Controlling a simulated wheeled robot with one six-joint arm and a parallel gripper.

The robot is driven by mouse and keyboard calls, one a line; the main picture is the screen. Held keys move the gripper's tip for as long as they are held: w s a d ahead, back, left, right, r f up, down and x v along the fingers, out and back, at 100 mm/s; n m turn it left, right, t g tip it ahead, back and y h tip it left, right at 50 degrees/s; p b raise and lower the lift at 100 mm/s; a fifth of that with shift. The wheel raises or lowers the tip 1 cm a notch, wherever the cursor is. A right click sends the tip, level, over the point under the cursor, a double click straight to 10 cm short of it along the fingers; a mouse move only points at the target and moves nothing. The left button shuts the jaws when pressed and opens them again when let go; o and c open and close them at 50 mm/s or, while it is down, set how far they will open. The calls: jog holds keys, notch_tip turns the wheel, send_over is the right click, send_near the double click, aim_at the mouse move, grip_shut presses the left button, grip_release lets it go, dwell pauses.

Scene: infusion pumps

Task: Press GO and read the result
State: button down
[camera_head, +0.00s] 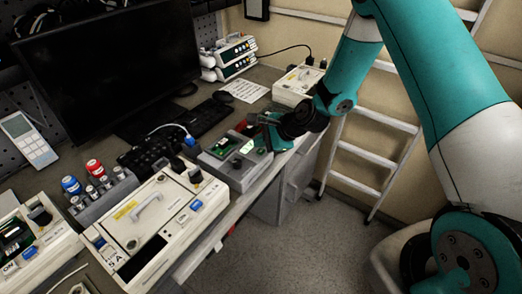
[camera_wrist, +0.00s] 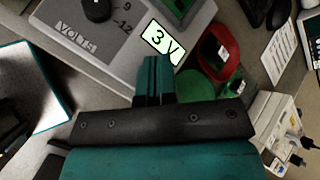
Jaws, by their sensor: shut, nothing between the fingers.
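A grey tester box (camera_head: 222,172) sits near the desk's front edge. In the wrist view its panel (camera_wrist: 115,62) carries the word VOLTS, a black knob (camera_wrist: 96,8) and the marks 9 and 12. Its lit pale-green display (camera_wrist: 163,37) reads "3 V", partly turned; it also glows in the head view (camera_head: 246,147). A green round part (camera_wrist: 196,84), perhaps the GO button, lies beside my fingers; no GO lettering is legible. My gripper (camera_wrist: 155,66) is shut and empty, low over the box's right end. Contact with the green part cannot be told.
A red-rimmed part (camera_wrist: 224,50) lies right of the display. A beige case with a handle (camera_head: 155,220) stands left of the box. A keyboard (camera_head: 150,155), monitor (camera_head: 110,55) and paper sheet (camera_head: 243,90) are behind. Another beige device (camera_head: 297,86) stands behind my gripper.

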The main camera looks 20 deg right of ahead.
aim_at(261, 152)
jog(key=shift+f, duration=0.1)
dwell(0.7)
jog(key=shift+f, duration=0.3)
jog(key=shift+f+b, duration=0.45)
jog(key=shift+b, duration=0.1)
dwell(0.4)
jog(key=shift+r, duration=0.1)
jog(key=shift+r+p, duration=0.75)
jog(key=shift+r+p, duration=2)
jog(key=shift+r, duration=0.5)
